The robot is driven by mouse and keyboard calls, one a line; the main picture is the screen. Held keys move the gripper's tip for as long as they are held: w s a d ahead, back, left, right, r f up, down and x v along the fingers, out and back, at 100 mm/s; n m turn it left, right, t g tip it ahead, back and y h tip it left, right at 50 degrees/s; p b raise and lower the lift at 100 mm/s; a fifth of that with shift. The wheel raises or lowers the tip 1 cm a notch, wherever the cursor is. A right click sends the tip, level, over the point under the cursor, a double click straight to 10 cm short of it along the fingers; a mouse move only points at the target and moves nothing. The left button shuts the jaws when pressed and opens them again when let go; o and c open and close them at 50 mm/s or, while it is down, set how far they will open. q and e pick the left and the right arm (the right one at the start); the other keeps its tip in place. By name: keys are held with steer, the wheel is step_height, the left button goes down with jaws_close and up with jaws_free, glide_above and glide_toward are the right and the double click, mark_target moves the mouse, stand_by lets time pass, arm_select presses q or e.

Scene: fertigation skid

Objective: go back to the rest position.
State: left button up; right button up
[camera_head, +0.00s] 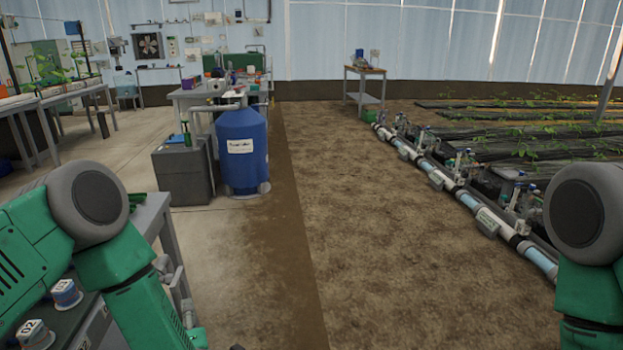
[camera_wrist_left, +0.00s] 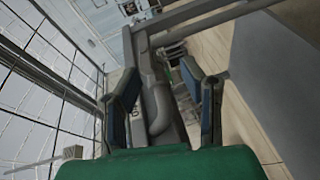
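My left arm comes in from the left in the head view, green with a grey round joint, bent downward. Only a small dark part at the bottom edge there may belong to its gripper. In the left wrist view my left gripper (camera_wrist_left: 163,100) shows two blue-padded fingers standing well apart. A grey pipe-like shape (camera_wrist_left: 160,108) shows in the gap, seemingly beyond the fingers; nothing appears gripped. My right arm shows at the right edge of the head view, green with a grey joint; its gripper is out of frame.
A grey bench (camera_head: 150,217) with labelled spools (camera_head: 66,293) lies close by my left arm. A blue tank (camera_head: 242,160) and grey cabinet (camera_head: 183,174) stand ahead. A white pipe line (camera_head: 450,185) runs along the plant beds at right. The brown floor (camera_head: 380,220) between is clear.

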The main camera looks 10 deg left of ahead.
arm_select(q)
steer(key=s+d+f+m+g+h+p, duration=0.2)
steer(key=s+f+m+g+h, duration=0.15)
steer(key=s+m, duration=0.3)
steer(key=s+d+f+m+g+h+p, duration=0.25)
steer(key=s+m+h, duration=0.2)
steer(key=m, duration=0.25)
steer(key=s+a+m+g+p, duration=0.2)
steer(key=s+m+g, duration=0.5)
steer(key=s, duration=1.2)
steer(key=m, duration=0.3)
steer(key=shift+s+r+g+h, duration=0.25)
steer(key=shift+r+g+h, duration=0.05)
steer(key=shift+s+a, duration=0.1)
